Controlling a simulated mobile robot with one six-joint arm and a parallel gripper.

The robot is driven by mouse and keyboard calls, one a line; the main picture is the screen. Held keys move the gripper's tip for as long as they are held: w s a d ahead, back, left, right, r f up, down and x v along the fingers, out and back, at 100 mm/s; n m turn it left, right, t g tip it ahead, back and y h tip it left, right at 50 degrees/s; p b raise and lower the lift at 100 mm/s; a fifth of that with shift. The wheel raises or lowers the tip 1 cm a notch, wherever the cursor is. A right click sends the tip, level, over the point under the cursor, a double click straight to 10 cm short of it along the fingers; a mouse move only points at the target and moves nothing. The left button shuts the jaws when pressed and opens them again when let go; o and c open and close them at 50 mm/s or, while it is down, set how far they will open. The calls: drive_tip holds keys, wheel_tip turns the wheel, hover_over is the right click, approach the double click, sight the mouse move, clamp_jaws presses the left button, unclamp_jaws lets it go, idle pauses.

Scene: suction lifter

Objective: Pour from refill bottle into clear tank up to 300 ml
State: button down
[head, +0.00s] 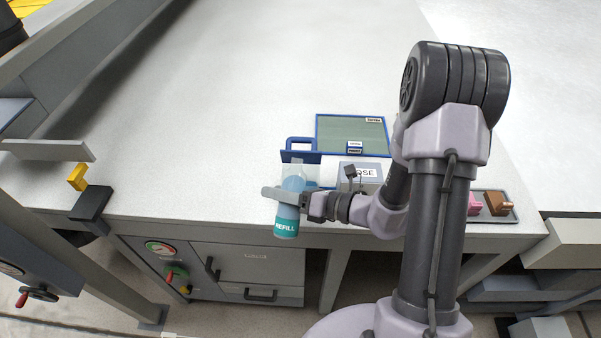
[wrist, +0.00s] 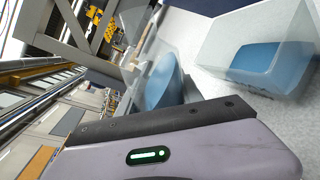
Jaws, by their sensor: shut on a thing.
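The label reads upright; I cannot tell any slight tilt. In the wrist view the bottle (wrist: 164,78) shows as a blue rounded shape beyond my gripper's finger. The clear tank (head: 299,170) stands on the counter just behind the bottle, partly hidden by it and my gripper. In the wrist view the tank (wrist: 222,42) holds blue liquid at its bottom. Its level marks are not readable.
A grey block labelled DOSE (head: 360,170) stands right of the tank. A tray (head: 511,216) with pink and brown pieces is at right. The counter's far part is clear.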

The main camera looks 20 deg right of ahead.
drive_tip(key=shift+s+a+f+m+g, duration=0.15)
drive_tip(key=shift+f+m, duration=0.1)
drive_tip(key=shift+f, duration=0.25)
drive_tip(key=shift+s+f+m+g, duration=0.15)
drive_tip(key=shift+f+m, duration=0.1)
drive_tip(key=shift+f, duration=0.2)
drive_tip(key=shift+s+a+f+m+g+p, duration=0.2)
drive_tip(key=shift+f+m+g+p, duration=0.1)
drive_tip(key=shift+f+m+p, duration=0.35)
idle(0.9)
drive_tip(key=shift+s+r+m+g+p, duration=0.25)
drive_tip(key=shift+r+m+p, duration=0.45)
drive_tip(key=shift+p, duration=0.5)
drive_tip(key=shift+w+d+r+m+g+y+p, duration=0.25)
drive_tip(key=shift+w+r+m+p, duration=0.4)
drive_tip(key=shift+p, duration=1)
drive_tip(key=shift+s+r+m+g+p, duration=0.25)
drive_tip(key=shift+r+m+p, duration=0.35)
drive_tip(key=shift+p, duration=0.7)
idle(1.3)
